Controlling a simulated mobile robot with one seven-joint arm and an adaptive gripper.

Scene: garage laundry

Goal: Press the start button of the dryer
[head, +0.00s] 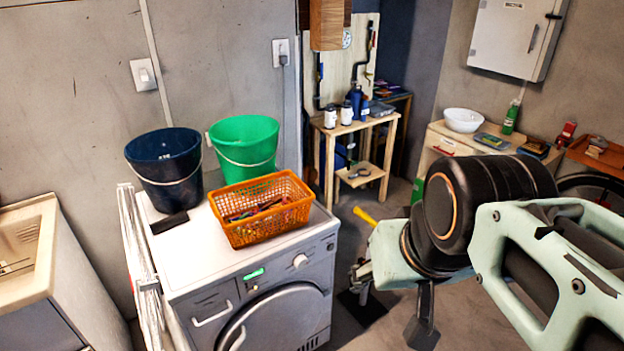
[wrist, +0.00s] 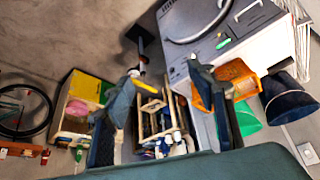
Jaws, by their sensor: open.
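The white dryer (head: 190,257) stands against the wall at left centre in the head view, with a round door (head: 280,322) at its front. Its front panel has a green-lit display (head: 254,273), a pale round knob (head: 300,260) and a drawer handle (head: 212,314). Which small mark is the start button is too small to tell. The dryer also shows at the upper right of the wrist view (wrist: 185,20), with the green display (wrist: 222,43). My gripper (head: 391,308) is open and empty, right of the dryer and apart from it. Its two fingers show in the wrist view (wrist: 164,70).
On the dryer top stand an orange basket (head: 240,238) with small items, a dark blue bucket (head: 168,182) and a green bucket (head: 246,150). A sink cabinet (head: 50,235) is at left. A small wooden table (head: 340,128) stands behind.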

